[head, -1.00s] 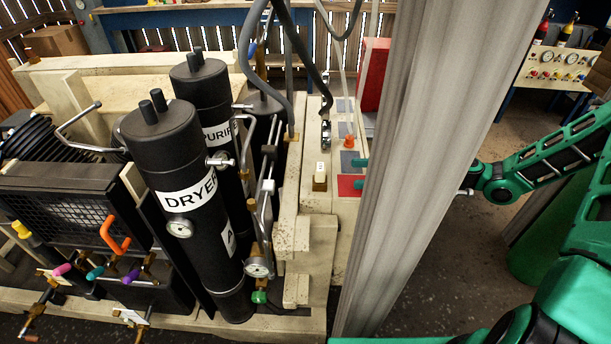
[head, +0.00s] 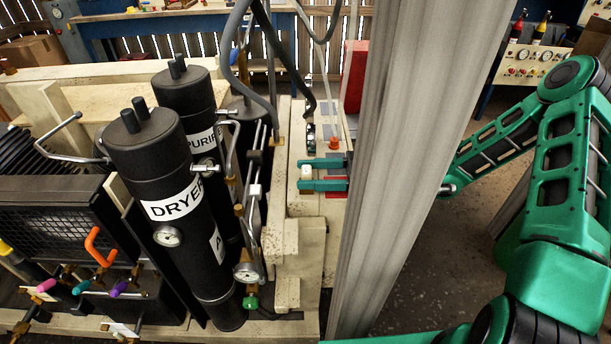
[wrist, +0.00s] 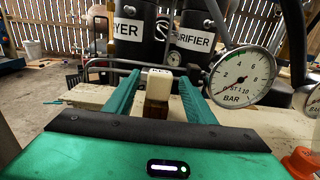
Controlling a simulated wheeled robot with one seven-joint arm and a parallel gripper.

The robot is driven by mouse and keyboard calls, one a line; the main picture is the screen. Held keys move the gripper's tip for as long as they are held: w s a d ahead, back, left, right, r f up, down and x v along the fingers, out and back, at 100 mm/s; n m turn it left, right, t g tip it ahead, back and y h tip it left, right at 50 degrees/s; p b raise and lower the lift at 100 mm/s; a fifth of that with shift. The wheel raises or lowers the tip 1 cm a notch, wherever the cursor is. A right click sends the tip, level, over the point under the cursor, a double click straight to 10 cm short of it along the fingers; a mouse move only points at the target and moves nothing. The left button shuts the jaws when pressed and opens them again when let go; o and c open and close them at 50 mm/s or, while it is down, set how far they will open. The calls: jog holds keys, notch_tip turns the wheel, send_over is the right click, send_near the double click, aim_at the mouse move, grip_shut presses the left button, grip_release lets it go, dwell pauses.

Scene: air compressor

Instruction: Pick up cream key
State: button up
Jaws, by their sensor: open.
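The cream key (head: 307,173) is a small pale block on a brass-coloured base, upright on the cream panel. My gripper (head: 301,174) has its two green fingers open, one on each side of the key, in the head view. A grey column hides part of my arm in the head view.
The cream panel (head: 307,207) also carries an orange-red knob (head: 334,143). A pressure gauge (wrist: 240,76) stands close to the right finger in the wrist view. The black DRYER cylinder (head: 160,190) and PURIFIER cylinder (head: 190,100) stand left of the key.

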jog(key=shift+a, duration=0.5)
jog(key=c, duration=1.2)
jog(key=shift+o, duration=0.2)
jog(key=shift+r, duration=0.1)
